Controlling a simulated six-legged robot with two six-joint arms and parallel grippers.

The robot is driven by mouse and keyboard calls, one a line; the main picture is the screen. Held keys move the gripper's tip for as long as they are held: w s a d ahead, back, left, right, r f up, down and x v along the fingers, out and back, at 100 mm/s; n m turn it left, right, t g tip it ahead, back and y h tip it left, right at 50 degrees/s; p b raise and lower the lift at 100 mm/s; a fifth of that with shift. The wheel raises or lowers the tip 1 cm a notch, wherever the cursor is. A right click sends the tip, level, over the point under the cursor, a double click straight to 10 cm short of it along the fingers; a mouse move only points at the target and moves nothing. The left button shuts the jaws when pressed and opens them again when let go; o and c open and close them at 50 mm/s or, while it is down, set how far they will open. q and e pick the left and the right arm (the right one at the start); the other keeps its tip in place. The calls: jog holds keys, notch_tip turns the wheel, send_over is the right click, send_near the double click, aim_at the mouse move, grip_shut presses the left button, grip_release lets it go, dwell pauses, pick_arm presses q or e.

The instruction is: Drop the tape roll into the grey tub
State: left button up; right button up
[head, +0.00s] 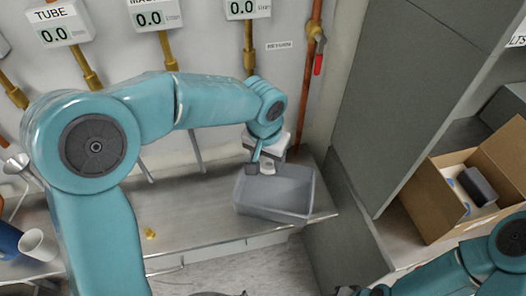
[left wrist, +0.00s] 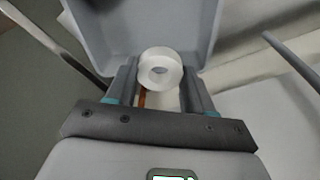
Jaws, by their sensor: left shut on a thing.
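The tape roll (left wrist: 160,68) is a white ring. It sits between the two fingers of my left gripper (left wrist: 158,85) in the left wrist view, and the fingers are shut on it. In the head view my left gripper (head: 267,166) is at the back left of the grey tub (head: 290,212), over its rim, and a bit of the white roll shows at the fingers. The tub stands on the shelf near its right end, and its visible inside looks empty. In the left wrist view the tub (left wrist: 200,25) lies beyond the roll. My right gripper cannot be made out in the head view.
A cardboard box (head: 440,200) with a dark object in it stands at the right. A white cup (head: 38,245) is at the left end of the shelf (head: 200,215), and a small yellow piece (head: 149,233) lies on it. Brass pipes and gauges line the wall behind.

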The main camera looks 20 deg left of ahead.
aim_at(268, 167)
pick_arm(q)
jog(key=shift+s+d, duration=0.25)
jog(key=shift+d, duration=0.1)
jog(key=shift+d+f, duration=0.1)
jog(key=shift+f, duration=0.1)
jog(key=f+b, duration=0.3)
jog(key=f, duration=0.1)
jog(key=shift+a+f, duration=0.1)
jog(key=shift+a, duration=0.1)
jog(key=shift+d+f+b, duration=0.1)
jog(key=shift+f+b, duration=0.55)
jog(key=shift+w, duration=0.1)
jog(key=o, duration=1.1)
jog(key=shift+r, duration=0.1)
